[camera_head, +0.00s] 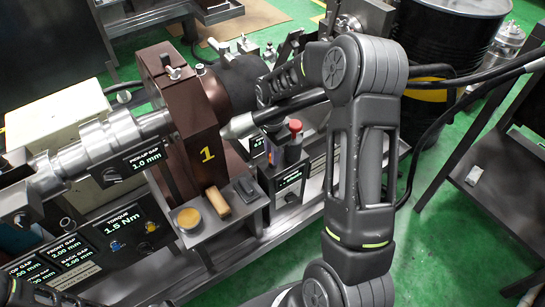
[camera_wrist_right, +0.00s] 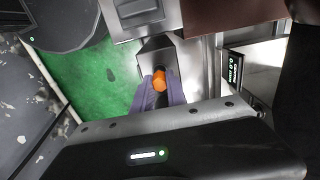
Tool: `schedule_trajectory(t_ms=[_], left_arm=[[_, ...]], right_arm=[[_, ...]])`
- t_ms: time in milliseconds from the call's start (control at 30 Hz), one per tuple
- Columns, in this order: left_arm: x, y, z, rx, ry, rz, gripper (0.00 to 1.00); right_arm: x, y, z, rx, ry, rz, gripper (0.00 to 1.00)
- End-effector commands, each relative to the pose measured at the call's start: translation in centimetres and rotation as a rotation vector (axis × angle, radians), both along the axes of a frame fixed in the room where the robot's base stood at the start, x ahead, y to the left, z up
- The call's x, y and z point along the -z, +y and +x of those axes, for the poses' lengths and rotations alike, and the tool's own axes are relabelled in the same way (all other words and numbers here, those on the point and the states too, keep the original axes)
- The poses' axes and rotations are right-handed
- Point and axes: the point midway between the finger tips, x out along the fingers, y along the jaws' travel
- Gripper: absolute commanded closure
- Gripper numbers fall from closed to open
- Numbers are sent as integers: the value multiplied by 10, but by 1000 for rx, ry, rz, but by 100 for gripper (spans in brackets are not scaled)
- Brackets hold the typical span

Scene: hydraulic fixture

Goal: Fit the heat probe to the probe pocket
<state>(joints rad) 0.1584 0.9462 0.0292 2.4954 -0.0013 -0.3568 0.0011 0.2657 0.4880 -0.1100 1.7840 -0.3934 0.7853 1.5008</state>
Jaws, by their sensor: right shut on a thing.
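In the right wrist view my right gripper (camera_wrist_right: 161,92) is shut, with purplish fingers on either side of a small orange hexagonal part (camera_wrist_right: 159,80). I take this part to be the heat probe's head; the rest of it is hidden. Just beyond the fingertips is a grey metal block (camera_wrist_right: 155,48). I cannot tell whether it is the probe pocket or whether the probe touches it. In the head view my right arm crosses in front of the fixture's right side and covers much of it. My left gripper does not show.
A brown block (camera_head: 205,152) marked 1 stands mid-fixture, with a silver shaft (camera_head: 90,152) to its left. A small shelf (camera_head: 215,224) holds a yellow disc and a wooden piece. A black drum (camera_head: 452,40) and grey table (camera_head: 490,165) stand right, with green floor between.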

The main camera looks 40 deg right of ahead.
Motion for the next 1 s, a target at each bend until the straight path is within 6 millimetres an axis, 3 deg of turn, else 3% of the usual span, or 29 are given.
schedule_trajectory(t_ms=[467, 1000], left_arm=[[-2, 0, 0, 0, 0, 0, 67], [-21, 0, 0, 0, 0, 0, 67]], right_arm=[[-3, 0, 0, 0, -1, 0, 100], [-32, 0, 0, -1, -1, 0, 100]])
